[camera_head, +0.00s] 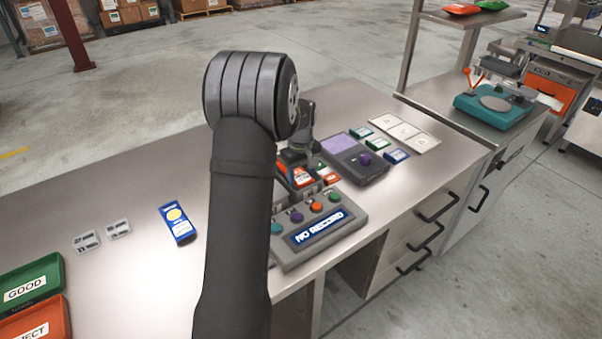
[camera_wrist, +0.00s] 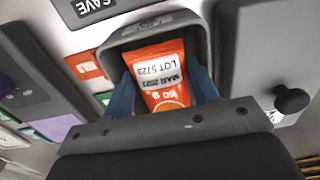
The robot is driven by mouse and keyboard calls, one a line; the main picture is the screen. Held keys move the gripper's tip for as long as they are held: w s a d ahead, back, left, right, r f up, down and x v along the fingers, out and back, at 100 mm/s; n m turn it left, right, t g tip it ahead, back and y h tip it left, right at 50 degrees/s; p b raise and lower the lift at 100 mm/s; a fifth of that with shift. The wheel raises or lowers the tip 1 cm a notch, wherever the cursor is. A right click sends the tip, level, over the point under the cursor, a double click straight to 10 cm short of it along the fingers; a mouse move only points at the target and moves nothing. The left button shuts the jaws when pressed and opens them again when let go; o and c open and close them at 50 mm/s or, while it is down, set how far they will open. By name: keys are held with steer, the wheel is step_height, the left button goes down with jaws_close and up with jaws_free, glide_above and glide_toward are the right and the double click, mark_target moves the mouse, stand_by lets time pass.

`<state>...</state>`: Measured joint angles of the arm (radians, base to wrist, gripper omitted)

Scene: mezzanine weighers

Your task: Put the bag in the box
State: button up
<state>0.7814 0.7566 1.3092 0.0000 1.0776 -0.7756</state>
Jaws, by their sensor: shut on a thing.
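In the head view the orange bag (camera_head: 299,176) shows below my gripper (camera_head: 297,160), partly hidden by my arm. No open box is clearly visible.
A grey console (camera_head: 318,227) with coloured buttons reads "NO RECORD". Green "GOOD" (camera_head: 27,285) and orange-red "REJECT" (camera_head: 37,322) trays lie at the left. The table's left middle is mostly clear.

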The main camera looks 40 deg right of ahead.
steer(key=shift+f, duration=0.25)
steer(key=o, duration=0.7)
step_height(320, 180, up, 13)
stand_by(0.3)
step_height(320, 180, down, 13)
steer(key=shift+r, duration=0.4)
steer(key=shift+f, duration=0.2)
stand_by(0.3)
